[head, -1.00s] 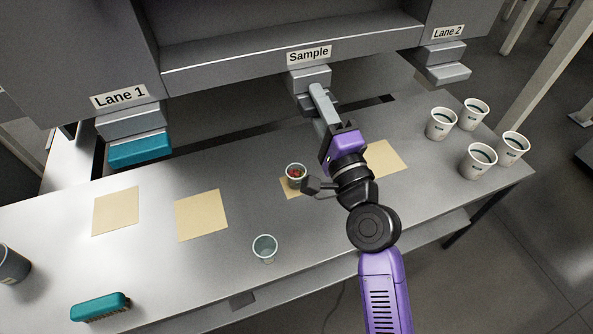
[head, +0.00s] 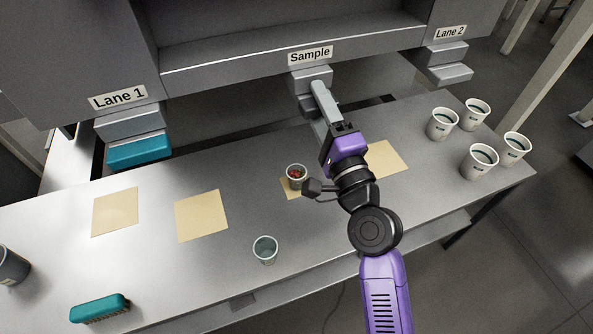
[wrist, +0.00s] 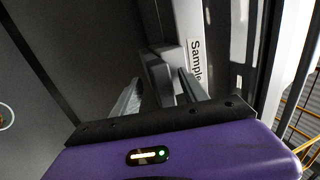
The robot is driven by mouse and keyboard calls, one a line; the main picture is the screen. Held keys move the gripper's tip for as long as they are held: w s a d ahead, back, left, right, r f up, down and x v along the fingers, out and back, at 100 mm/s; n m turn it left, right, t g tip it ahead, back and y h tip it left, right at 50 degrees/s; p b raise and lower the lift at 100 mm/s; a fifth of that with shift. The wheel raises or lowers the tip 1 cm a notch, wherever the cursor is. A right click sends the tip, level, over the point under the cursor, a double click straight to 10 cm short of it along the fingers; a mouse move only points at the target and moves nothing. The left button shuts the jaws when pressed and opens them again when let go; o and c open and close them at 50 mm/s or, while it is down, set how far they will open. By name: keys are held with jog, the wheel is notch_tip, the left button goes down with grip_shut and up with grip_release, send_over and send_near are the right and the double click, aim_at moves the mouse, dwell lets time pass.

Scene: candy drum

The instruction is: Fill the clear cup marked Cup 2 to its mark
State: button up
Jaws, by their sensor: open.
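A clear cup (head: 296,178) with red and green candy in it stands on a tan square below the Sample outlet. A second clear cup (head: 265,250) looks empty and stands near the table's front edge. I cannot read a cup number on either. My gripper (head: 318,92) is open and reaches up to the grey Sample outlet (head: 309,76). In the wrist view its fingers (wrist: 160,95) lie on either side of a grey block (wrist: 158,72) beside the Sample sign (wrist: 196,62). I cannot tell whether they touch it. My arm passes just right of the filled cup.
Several white cups (head: 442,124) stand at the table's right end. Lane 1 has a teal-fronted outlet (head: 139,150); Lane 2 has a grey one (head: 449,73). Bare tan squares (head: 202,215) lie on the table (head: 150,260). A teal brush (head: 99,308) and a dark container (head: 10,265) are at left.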

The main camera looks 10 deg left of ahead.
jog(key=r+v, duration=0.2)
jog(key=v, duration=0.6)
jog(key=shift+s+d, duration=0.25)
jog(key=shift+r, duration=0.1)
jog(key=s+d+f+n+t+h, duration=0.1)
jog(key=s+d+f+n+h, duration=0.25)
jog(key=s+d, duration=0.3)
jog(key=s+d+f+n+t+h, duration=0.1)
jog(key=s+d+f+n+h, duration=0.3)
jog(key=d, duration=0.4)
jog(key=s+d+f+n+g+h, duration=0.1)
jog(key=s+d+f, duration=0.1)
jog(key=s, duration=0.6)
jog(key=s+d+f+n+g+h, duration=0.1)
jog(key=s+d+f+g, duration=0.1)
jog(key=s, duration=0.7)
jog(key=s+d+f+n+g+h+b, duration=0.1)
jog(key=s+d, duration=0.3)
jog(key=s, duration=0.5)
jog(key=shift+f+n+h, duration=0.35)
jog(key=shift+f+h, duration=0.2)
jog(key=shift+f, duration=0.2)
